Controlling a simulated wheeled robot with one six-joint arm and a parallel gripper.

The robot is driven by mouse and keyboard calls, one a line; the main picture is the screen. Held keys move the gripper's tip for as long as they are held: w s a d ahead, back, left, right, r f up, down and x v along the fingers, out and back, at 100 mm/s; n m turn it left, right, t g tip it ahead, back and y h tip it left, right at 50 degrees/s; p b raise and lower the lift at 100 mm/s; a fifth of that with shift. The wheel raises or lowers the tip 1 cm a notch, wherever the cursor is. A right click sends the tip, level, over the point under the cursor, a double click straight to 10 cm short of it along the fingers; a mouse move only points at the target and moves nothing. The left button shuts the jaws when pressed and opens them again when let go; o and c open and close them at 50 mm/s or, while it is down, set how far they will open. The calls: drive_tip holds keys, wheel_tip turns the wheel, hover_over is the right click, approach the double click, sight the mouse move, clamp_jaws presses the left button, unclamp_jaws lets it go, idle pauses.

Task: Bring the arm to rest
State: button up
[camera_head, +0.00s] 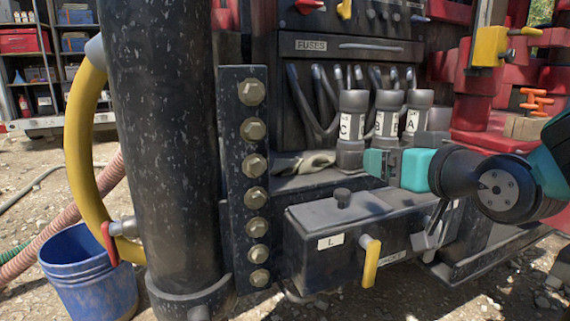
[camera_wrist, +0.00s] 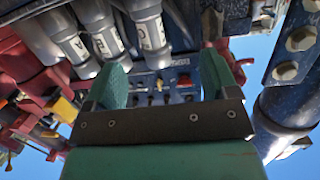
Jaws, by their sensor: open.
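My gripper (camera_head: 376,163) is at the right of the head view, in front of the grey labelled cylinders and above the dark box. In the wrist view its two green fingers (camera_wrist: 164,82) stand wide apart with nothing between them. The arm reaches in from the right edge of the head view. Its teal wrist hides the lower parts of some cylinders. I cannot tell whether the fingers touch anything.
Grey labelled cylinders (camera_head: 352,124) stand behind my gripper. A dark box (camera_head: 320,250) with a yellow handle (camera_head: 371,262) is below it. A thick black column (camera_head: 165,130) and a bolted plate (camera_head: 233,180) stand left. A blue bucket (camera_head: 88,282) stands on the gravel.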

drive_tip(key=s+a+f+n+g, duration=0.25)
drive_tip(key=s+f+g, duration=0.35)
drive_tip(key=s+g, duration=0.3)
drive_tip(key=s+a+f+n+g, duration=0.2)
drive_tip(key=s+a+f+g, duration=0.3)
drive_tip(key=s, duration=0.6)
wheel_tip(320, 180, up, 38)
drive_tip(key=s+d+g+p, duration=0.1)
drive_tip(key=p, duration=3.7)
drive_tip(key=shift+d+g, duration=0.15)
drive_tip(key=shift+g, duration=0.25)
drive_tip(key=shift+f, duration=0.1)
